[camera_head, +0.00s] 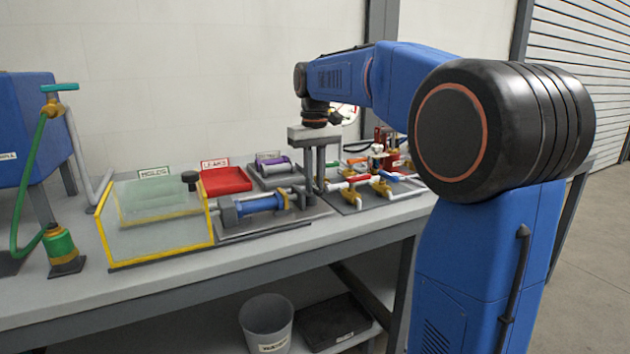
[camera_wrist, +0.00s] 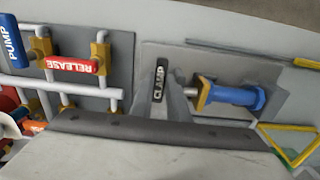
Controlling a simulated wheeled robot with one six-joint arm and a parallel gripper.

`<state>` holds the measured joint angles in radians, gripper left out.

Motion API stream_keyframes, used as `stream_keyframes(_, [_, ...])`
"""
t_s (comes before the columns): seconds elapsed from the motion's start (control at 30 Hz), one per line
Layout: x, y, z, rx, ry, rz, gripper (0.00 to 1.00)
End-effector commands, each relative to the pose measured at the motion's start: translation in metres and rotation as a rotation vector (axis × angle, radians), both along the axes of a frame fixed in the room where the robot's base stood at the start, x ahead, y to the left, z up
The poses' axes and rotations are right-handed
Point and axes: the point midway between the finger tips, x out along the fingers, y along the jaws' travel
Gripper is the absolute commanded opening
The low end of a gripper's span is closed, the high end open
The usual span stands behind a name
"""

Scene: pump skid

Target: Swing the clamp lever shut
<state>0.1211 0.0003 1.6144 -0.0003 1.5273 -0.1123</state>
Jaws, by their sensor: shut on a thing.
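The clamp lever (camera_wrist: 158,82) shows in the wrist view as a dark piece with a white CLAMP label, beside the yellow end of a blue cylinder (camera_wrist: 233,94). My gripper (camera_head: 315,185) points down over the pump skid in the head view. It is shut on the clamp lever. In the wrist view, my gripper (camera_wrist: 171,92) reaches to the label, and its grey body covers the lower middle. In the head view, the fingers hide most of the lever, so its angle is hard to tell. The blue cylinder (camera_head: 261,203) lies left of the fingers.
Pipes with red RELEASE (camera_wrist: 72,65) and blue PUMP (camera_wrist: 12,42) handles stand close beside the gripper. A yellow-edged clear guard (camera_head: 160,255), a red tray (camera_head: 226,181) and a green bottle (camera_head: 60,245) are further left on the bench. A bin (camera_head: 267,325) stands below.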

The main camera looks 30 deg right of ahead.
Motion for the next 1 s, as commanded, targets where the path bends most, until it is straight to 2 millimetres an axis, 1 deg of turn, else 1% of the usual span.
stream_keyframes(0.03, [0.000,0.000,0.000,0.000,-0.001,-0.001,0.00])
stream_keyframes(0.07, [0.000,0.000,0.000,0.000,-0.002,-0.001,0.20])
stream_keyframes(0.1, [0.000,0.000,0.000,0.000,-0.001,0.000,0.23])
stream_keyframes(0.37, [0.000,0.000,0.000,0.000,-0.001,0.000,0.23])
stream_keyframes(0.47, [0.001,0.000,0.004,0.000,-0.002,0.000,0.23])
stream_keyframes(0.53, [0.001,0.000,0.010,0.000,-0.002,0.000,0.23])
stream_keyframes(0.67, [0.001,0.000,0.029,0.000,-0.003,0.000,0.23])
stream_keyframes(1.0, [0.001,0.000,0.097,0.000,-0.004,0.000,0.23])
